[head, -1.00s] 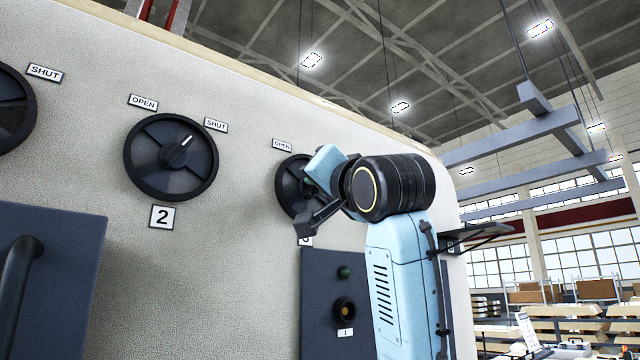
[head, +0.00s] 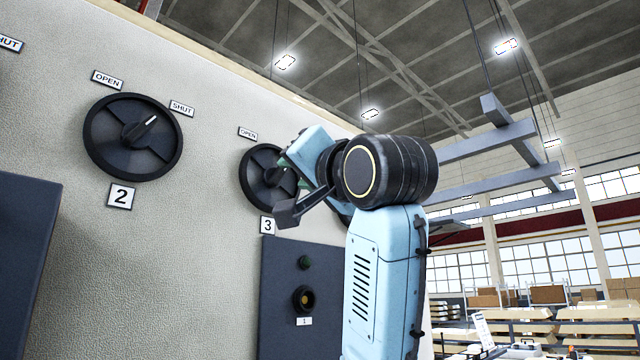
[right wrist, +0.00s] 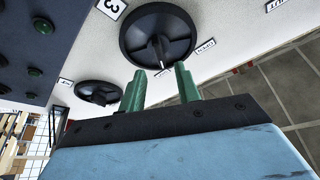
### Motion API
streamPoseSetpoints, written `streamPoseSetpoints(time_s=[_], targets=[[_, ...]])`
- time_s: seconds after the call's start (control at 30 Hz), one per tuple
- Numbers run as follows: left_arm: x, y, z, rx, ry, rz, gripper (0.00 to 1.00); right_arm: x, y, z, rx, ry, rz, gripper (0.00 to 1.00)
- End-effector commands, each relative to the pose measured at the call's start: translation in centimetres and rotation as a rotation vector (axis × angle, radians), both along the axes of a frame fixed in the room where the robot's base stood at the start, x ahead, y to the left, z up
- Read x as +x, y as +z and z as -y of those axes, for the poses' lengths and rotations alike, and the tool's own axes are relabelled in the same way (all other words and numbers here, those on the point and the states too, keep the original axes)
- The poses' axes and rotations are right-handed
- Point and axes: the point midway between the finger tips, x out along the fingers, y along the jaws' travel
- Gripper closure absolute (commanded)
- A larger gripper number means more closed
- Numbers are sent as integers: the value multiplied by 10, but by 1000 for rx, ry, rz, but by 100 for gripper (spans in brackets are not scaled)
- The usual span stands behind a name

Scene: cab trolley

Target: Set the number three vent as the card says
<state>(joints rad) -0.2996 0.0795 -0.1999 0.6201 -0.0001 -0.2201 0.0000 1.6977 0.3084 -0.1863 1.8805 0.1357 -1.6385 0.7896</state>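The number three vent (head: 262,182) is a black round dial with an OPEN plate (head: 248,132) at upper left and a 3 plate (head: 267,225) below. My right gripper (head: 288,188) hides its right side in the head view. My left gripper and the card are not in view.
The number two vent (head: 133,137) is to the left, its pointer toward SHUT.

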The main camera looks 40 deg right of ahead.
Motion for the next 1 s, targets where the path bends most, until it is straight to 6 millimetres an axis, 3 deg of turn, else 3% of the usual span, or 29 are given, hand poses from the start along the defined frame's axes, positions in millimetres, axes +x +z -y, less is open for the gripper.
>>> streamPoseSetpoints(time_s=[0.2,0.4,1.0], targets=[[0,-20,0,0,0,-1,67,-44,-17,-6,-1,2,5,67],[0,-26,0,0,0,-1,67,-66,-23,-9,0,1,2,67],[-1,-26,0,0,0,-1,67,-69,-24,-9,0,0,0,67]])
